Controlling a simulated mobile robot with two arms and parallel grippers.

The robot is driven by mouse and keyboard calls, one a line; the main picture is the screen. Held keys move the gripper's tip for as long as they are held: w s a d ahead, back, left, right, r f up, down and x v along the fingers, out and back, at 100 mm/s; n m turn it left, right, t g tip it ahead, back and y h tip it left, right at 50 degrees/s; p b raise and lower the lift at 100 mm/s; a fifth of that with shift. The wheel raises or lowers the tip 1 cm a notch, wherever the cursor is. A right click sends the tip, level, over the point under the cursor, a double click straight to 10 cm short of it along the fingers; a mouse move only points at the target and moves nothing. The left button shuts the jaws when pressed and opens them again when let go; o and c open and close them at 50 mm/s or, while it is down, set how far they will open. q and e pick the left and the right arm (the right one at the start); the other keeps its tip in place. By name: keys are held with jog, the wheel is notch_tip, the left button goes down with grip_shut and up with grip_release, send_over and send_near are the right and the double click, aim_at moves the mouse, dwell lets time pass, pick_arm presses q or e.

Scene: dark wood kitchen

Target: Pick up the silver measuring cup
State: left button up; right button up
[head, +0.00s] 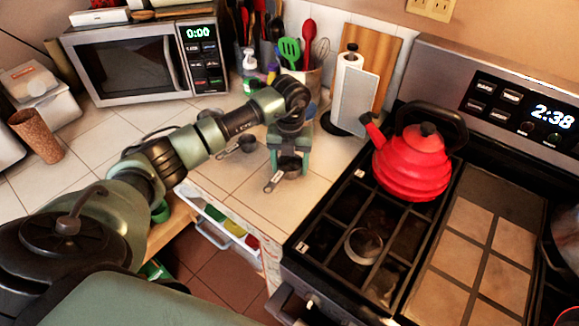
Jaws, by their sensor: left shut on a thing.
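A small silver measuring cup (289,166) is at my left gripper, over the tiled counter left of the stove. Its short handle (272,182) points toward the front left. My left gripper (289,158) points down and is shut on this cup, its green fingers at the cup's two sides. I cannot tell whether the cup touches the counter. A second, similar dark metal cup (246,145) lies on the counter to the left, just behind my forearm. My right gripper is not in view.
A red kettle (412,163) stands on the stove grate right of my gripper. A paper towel holder (347,95), a utensil crock (306,82) and a microwave (140,62) stand behind. An open drawer (222,228) shows below the counter. The front counter tiles are clear.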

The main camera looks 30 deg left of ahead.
pick_arm(q)
notch_tip(320, 180, up, 20)
jog(key=b, duration=0.2)
jog(key=s+d+f+n, duration=0.5)
jog(key=s+n, duration=0.4)
jog(key=n, duration=0.6)
jog(key=s+d+f+n, duration=0.5)
jog(key=s+d+n, duration=0.3)
jog(key=n, duration=0.8)
jog(key=shift+s, duration=0.35)
jog(key=shift+d, duration=0.1)
